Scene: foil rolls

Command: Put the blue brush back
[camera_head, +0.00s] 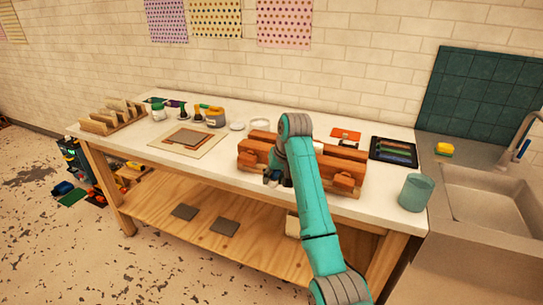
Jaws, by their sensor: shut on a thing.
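My gripper (276,176) is small and dark in the head view, at the front of the wooden block rack (247,160), partly hidden by my teal arm. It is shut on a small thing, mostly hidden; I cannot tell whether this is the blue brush. A dark tray (374,158) lies on the white bench to the right of the rack and holds several slim coloured pieces, among them greenish and bluish ones. They are too small to name surely.
A teal cup (416,192) stands at the bench's right front, near the sink (490,205). An orange box (345,134) lies behind the rack. Bottles (214,117), a flat board (190,139) and a slotted wooden rack (97,126) are on the left.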

